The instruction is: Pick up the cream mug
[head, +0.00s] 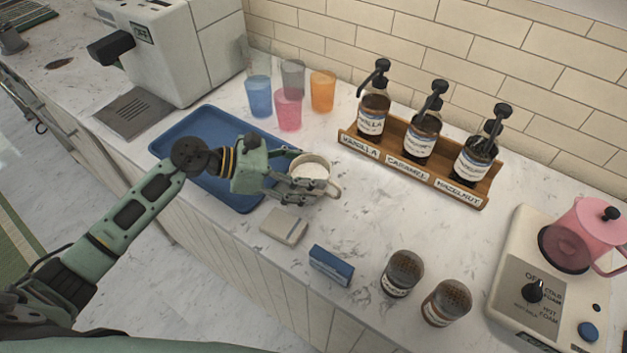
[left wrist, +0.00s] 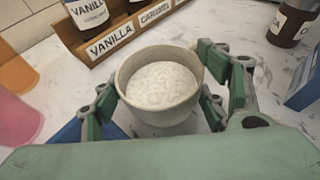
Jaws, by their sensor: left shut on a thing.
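The cream mug (head: 310,168) is at the right edge of the blue tray (head: 170,139) in the head view. It is upright, and its white speckled inside shows. My left gripper (head: 306,186) has its fingers around the mug and is shut on it. In the left wrist view the mug (left wrist: 160,85) sits between the green fingers (left wrist: 158,100), one pair on each side. I cannot tell whether the mug touches the counter. My right gripper is not in view.
Several coloured cups (head: 288,108) stand behind the tray. A wooden rack (head: 410,169) holds three syrup bottles. A folded cloth (head: 284,226), a blue box (head: 331,265) and two shakers (head: 402,273) lie or stand nearer the front edge. A pink pitcher (head: 585,232) stands on the white machine at right.

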